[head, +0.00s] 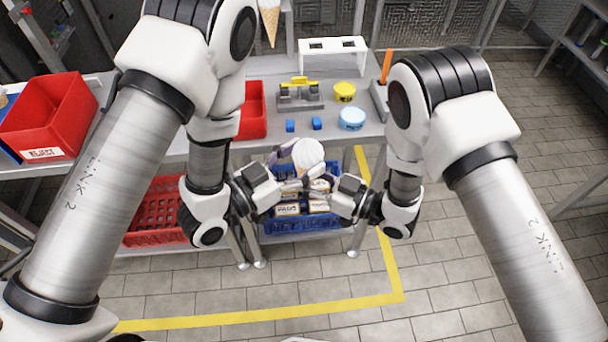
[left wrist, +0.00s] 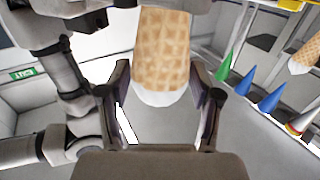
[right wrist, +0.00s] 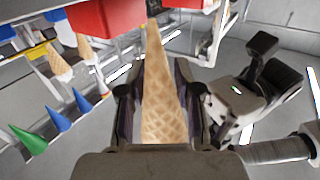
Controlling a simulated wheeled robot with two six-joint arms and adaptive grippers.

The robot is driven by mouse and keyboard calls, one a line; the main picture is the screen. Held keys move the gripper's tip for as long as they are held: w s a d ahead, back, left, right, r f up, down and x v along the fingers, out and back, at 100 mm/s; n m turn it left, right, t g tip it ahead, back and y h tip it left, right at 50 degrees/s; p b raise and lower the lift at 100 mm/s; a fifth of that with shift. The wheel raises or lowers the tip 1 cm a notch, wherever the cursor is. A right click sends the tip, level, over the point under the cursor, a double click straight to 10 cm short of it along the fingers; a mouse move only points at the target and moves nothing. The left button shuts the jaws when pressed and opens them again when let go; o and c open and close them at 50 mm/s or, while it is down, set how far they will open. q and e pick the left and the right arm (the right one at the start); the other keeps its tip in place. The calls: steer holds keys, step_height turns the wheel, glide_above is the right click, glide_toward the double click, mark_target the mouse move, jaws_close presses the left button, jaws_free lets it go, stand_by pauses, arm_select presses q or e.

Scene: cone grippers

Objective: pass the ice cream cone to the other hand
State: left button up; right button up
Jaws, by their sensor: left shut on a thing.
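The ice cream cone (head: 309,154) is between my two grippers in the head view, its round white top upward; the grippers hide most of its waffle part. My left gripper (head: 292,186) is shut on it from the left. The left wrist view shows the broad waffle part (left wrist: 162,50) between the fingers. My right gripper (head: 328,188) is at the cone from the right. The right wrist view shows the tapering waffle (right wrist: 163,95) between its fingers, close on both sides; whether they press on it cannot be told.
The grey table (head: 270,145) behind holds red bins (head: 50,112), blue blocks (head: 317,123), a yellow tub (head: 344,91) and a white rack (head: 333,48). Another cone (head: 269,22) points down at the top. A blue crate (head: 300,222) is below. Floor in front is clear.

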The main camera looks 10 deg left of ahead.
arm_select(q)
steer(key=o, duration=0.9)
steer(key=s+a+f+n+g+y, duration=0.2)
steer(key=a+f+y, duration=0.25)
steer(key=f, duration=0.45)
steer(key=s+a+f+n+g+y, duration=0.25)
steer(key=a+f, duration=0.25)
steer(key=f, duration=0.3)
steer(key=s+a+f+n+g+y, duration=0.1)
steer(key=s+a+f+g, duration=0.2)
steer(key=s, duration=0.2)
steer(key=s+a+f+n+g+y, duration=0.2)
steer(key=s+a+f, duration=0.1)
steer(key=s, duration=0.3)
steer(key=s+a+f+n+g+y, duration=0.1)
steer(key=s+a+f+g+y, duration=0.1)
steer(key=s, duration=0.3)
steer(key=shift+s+a+f+n+g, duration=0.3)
steer(key=shift+a+f+g, duration=0.3)
steer(key=shift+f+g, duration=0.25)
